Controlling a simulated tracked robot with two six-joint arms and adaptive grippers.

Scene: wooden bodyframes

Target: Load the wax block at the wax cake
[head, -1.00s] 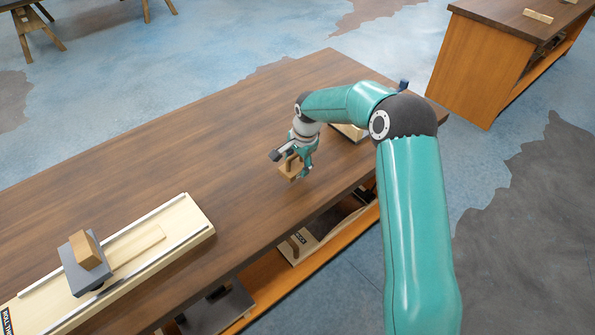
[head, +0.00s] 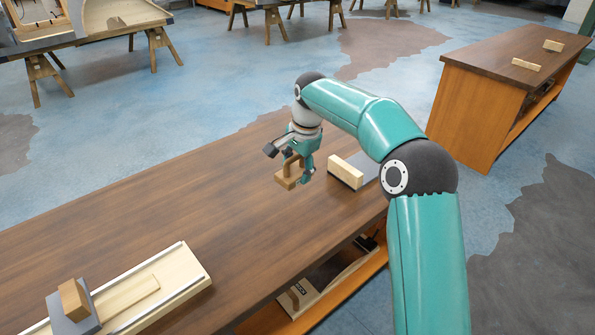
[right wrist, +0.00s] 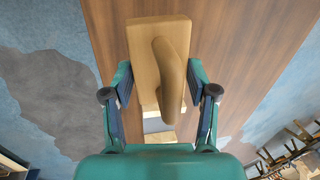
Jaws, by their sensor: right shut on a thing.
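My right gripper (head: 303,172) is shut on a wooden block with an upright handle (head: 287,182), which I take to be the wax block. It hangs above the brown bench top. In the right wrist view the block (right wrist: 143,75) and its rounded handle lie between the two fingers (right wrist: 160,100). A pale block (head: 346,172) stands on the bench just right of the gripper, beside a flat grey piece (head: 368,165). I cannot tell for sure which thing is the wax cake. My left gripper is not in view.
At the front left of the bench (head: 190,210), a pale board with metal rails (head: 178,285) carries a grey block (head: 72,318) with a brown block (head: 73,298) on top. The middle of the bench is clear. Another bench (head: 480,110) stands at the right.

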